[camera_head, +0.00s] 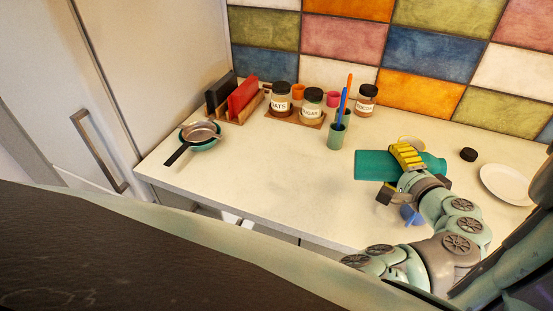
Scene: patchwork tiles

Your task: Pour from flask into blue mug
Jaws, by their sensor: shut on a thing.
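My gripper (407,156), with yellow finger pads, is shut around the middle of a teal flask (371,166). The flask lies about horizontal, its long side running left to right, and appears held above the right part of the counter. Its flat, wide end points left. Its mouth cannot be made out. A small blue object (411,215) shows below the flask, beside my wrist; it may be the blue mug, but my arm partly hides it. I cannot tell its exact distance from the flask.
A black cap (468,154) and white plate (507,184) are at right. A yellowish round rim (412,142) shows behind the flask. A green cup (338,136) with utensils, jars (281,98), rack (240,101) and pan (201,132) stand left. The front middle counter is clear.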

